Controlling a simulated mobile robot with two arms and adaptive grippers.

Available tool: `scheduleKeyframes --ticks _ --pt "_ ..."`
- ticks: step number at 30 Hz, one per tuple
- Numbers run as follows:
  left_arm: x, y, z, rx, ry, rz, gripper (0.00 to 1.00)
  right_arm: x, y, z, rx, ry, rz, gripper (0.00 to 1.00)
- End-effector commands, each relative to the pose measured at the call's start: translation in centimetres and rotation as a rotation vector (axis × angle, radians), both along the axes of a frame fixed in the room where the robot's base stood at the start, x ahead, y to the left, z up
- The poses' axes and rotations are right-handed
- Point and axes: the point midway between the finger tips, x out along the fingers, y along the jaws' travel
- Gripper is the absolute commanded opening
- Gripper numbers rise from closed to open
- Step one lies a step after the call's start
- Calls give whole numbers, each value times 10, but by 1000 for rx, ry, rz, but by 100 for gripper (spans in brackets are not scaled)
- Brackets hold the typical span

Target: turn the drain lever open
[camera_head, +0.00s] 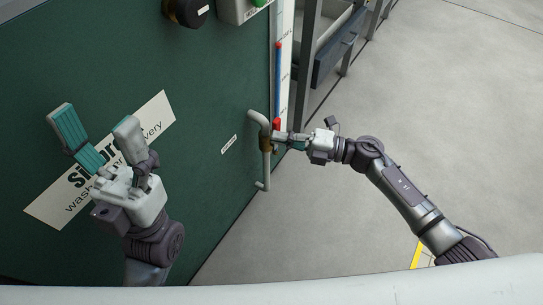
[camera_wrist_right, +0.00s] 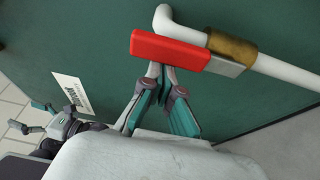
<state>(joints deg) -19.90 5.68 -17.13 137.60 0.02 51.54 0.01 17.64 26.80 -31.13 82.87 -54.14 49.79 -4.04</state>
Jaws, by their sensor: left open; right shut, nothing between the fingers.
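The drain lever (camera_wrist_right: 170,50) has a red handle on a grey metal arm, which meets a brass valve body (camera_wrist_right: 232,47) on a white pipe (camera_wrist_right: 285,70). The handle lies roughly along the pipe, towards its bent end. In the head view the brass valve (camera_head: 265,143) sits on the pipe (camera_head: 266,168) at the green panel's right edge, with the red handle (camera_head: 276,124) above it. My right gripper (camera_wrist_right: 162,70) is shut and empty, its tips beside the handle; whether they touch it I cannot tell. My left gripper (camera_head: 93,117) is open and empty before the panel.
The green panel (camera_head: 200,90) fills the left, with a white label (camera_head: 155,120) behind my left gripper. A gauge strip (camera_head: 284,60) stands just beyond the valve. A bench with a blue drawer (camera_head: 335,50) is at the back. Open floor (camera_head: 450,110) lies to the right.

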Motion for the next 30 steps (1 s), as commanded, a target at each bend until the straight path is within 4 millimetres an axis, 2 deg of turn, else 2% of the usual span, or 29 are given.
scheduleKeyframes --ticks 5,12,18,27,30 --pt "0 0 -1 0 2 -1 70 -6 -26 -1 -5 2 -6 0" --pt "0 0 -1 1 3 -1 70 -22 -75 -2 -4 3 -4 0" --pt "0 0 -1 1 4 -1 70 -31 -104 -2 -3 2 -2 0" --pt "1 -1 -1 2 6 -1 70 -34 -114 -1 0 1 -1 0" --pt "10 -5 0 13 49 -6 70 -34 -114 2 14 35 -17 0"
